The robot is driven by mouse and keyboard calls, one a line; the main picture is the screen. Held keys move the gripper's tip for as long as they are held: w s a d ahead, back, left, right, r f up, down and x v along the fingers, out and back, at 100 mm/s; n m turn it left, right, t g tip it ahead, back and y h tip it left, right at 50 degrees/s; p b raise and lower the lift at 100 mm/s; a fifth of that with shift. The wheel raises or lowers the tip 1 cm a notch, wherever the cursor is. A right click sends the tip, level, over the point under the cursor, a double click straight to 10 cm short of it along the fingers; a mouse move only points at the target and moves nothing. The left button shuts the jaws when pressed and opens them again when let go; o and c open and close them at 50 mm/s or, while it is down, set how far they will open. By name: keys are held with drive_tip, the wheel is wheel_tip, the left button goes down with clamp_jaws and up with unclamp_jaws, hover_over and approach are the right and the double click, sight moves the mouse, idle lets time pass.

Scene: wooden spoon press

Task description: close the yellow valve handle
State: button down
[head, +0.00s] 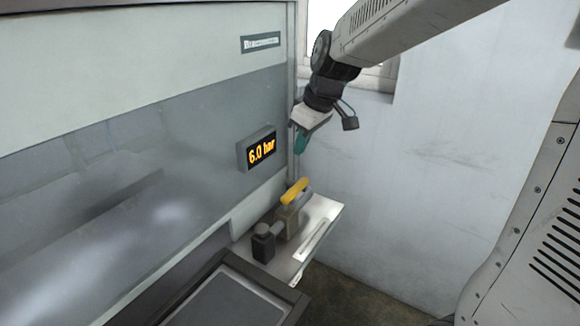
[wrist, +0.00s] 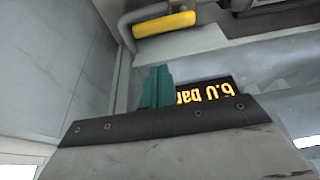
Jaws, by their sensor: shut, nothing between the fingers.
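The yellow valve handle (head: 295,191) sits on top of a brownish valve body (head: 289,219) on a small pale shelf, and it slants up to the right in the head view. In the wrist view the yellow handle (wrist: 164,24) lies near the top, left of centre. My gripper (head: 300,143) hangs above the handle in the head view, apart from it, with its green fingers pointing down. In the wrist view my gripper (wrist: 156,86) shows its green fingers together with nothing held.
A display reading 6.0 bar (head: 262,150) sticks out from the machine's grey front, left of my gripper. The pale shelf (head: 318,240) ends near the white wall (head: 420,180). A dark-framed tray (head: 225,296) lies in front. Open space lies right of the shelf.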

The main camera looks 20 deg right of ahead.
sight(295, 195)
drive_tip(key=d+x, duration=0.1)
drive_tip(key=x, duration=0.8)
drive_tip(key=shift+d+f, duration=0.2)
drive_tip(key=shift+f, duration=0.3)
drive_tip(key=shift+w, duration=0.1)
